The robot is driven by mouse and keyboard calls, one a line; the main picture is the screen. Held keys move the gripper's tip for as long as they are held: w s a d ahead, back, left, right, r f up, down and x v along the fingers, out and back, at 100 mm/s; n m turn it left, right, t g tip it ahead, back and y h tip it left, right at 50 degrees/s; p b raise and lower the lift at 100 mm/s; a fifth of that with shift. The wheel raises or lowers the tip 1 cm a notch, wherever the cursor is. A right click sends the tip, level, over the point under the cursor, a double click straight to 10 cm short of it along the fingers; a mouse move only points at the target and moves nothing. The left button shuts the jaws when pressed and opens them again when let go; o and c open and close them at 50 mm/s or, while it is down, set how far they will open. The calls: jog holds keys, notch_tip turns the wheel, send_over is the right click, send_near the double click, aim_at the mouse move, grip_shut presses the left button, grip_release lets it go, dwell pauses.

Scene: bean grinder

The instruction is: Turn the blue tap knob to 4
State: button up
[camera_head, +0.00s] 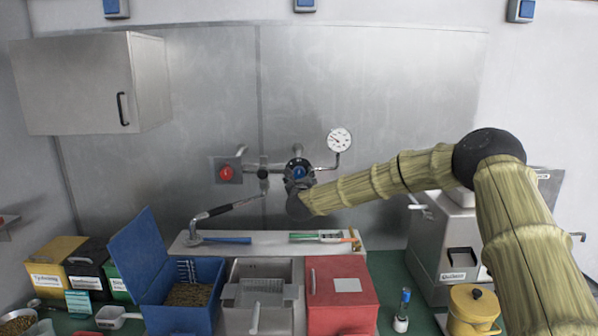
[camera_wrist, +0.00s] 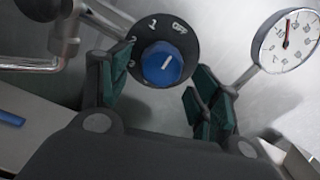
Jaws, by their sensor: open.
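The blue tap knob (camera_wrist: 165,63) sits in the middle of a round dark dial plate (camera_wrist: 188,45) on the metal wall panel. Its white line points up and slightly right, roughly toward the OFF mark. A pale digit shows left of OFF; I cannot make out a 4. In the head view the knob (camera_head: 299,173) is just above the end of my arm. My gripper (camera_wrist: 163,72) is open, with one green-padded finger on each side of the knob. The fingers look apart from it; depth is hard to judge. The lower part of the dial is partly hidden.
A pressure gauge (camera_head: 340,139) stands right of the knob, on a pipe close to my right finger. A red knob (camera_head: 226,173) and a swivel spout (camera_head: 229,207) are to the left. Below are a shelf with tools, a blue bin (camera_head: 180,318) and a red box (camera_head: 322,310).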

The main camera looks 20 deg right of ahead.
jog(key=shift+w+d+r+p, duration=0.1)
jog(key=shift+w+r+p, duration=0.1)
jog(key=shift+w, duration=0.15)
jog(key=shift+w+d+r+p, duration=0.1)
jog(key=shift+w+p, duration=0.05)
jog(key=shift+w, duration=0.2)
jog(key=shift+w+d+f, duration=0.1)
jog(key=shift+w+f, duration=0.15)
jog(key=shift+w, duration=0.35)
jog(key=shift+s+r, duration=0.1)
jog(key=shift+c, duration=0.5)
jog(key=c, duration=0.9)
